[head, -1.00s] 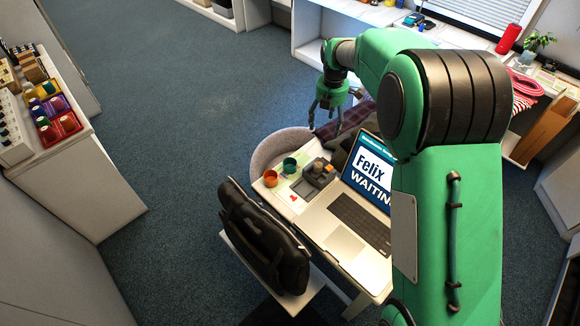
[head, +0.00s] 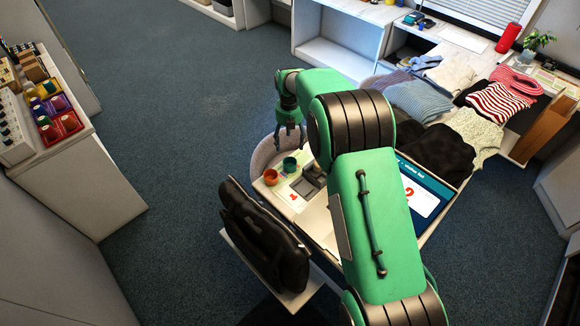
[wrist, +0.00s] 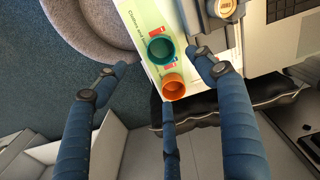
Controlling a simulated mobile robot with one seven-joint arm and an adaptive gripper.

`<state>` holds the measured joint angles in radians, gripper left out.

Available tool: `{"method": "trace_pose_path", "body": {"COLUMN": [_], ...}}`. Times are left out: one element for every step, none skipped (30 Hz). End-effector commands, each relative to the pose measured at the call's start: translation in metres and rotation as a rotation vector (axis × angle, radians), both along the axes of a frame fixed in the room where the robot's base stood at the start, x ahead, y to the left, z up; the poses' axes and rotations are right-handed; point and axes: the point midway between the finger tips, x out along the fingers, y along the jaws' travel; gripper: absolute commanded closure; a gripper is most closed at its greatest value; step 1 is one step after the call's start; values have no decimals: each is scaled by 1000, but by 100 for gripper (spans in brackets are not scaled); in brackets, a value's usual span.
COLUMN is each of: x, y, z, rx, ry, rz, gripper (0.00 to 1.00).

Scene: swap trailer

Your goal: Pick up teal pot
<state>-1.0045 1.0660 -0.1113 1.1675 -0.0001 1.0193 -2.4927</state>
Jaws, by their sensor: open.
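The teal pot (head: 289,164) stands on a printed sheet on the small laptop table, just behind and right of an orange pot (head: 270,177). In the wrist view the teal pot (wrist: 160,50) is seen from above as an open, empty cup, with the orange pot (wrist: 173,87) close below it. My gripper (head: 290,136) is above the table edge, above and behind the teal pot, with its fingers pointing down. In the wrist view its fingers (wrist: 160,85) are spread wide and hold nothing. The pot lies between the two upper fingertips in that picture, not visibly touched.
A grey joystick-like device (head: 309,182) stands right of the pots, beside the laptop (head: 425,200). A round grey seat (head: 262,158) is behind the table. A black bag (head: 262,240) stands in front. Folded clothes (head: 425,100) lie at the back right. Open carpet is at left.

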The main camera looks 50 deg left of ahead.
Motion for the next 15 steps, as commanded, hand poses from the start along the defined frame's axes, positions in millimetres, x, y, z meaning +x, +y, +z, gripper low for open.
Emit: {"method": "trace_pose_path", "body": {"x": [0,0,0,0,0,0,0,0,0,0,0,0,0,0,0], "y": [0,0,0,0,0,0,0,0,-1,-1,-1,-1,-1,-1,-1], "z": [-1,-2,-4,-6,-8,-12,-15,-19,-25,-29,-34,-40,-45,-50,-56], "rx": [0,0,-1,-1,-1,-1,-1,-1,-1,-3,-3,-3,-3,-3,-2], "ry": [0,1,1,1,1,1,1,1,1,1,2,2,1,1,2], "rz": [0,0,-1,-1,-1,-1,-1,-1,-1,-1,-1,-1,-1,-1,-1], "gripper": [30,30,30,30,30,30,30,30,30,30,30,30,30,30,30]}}
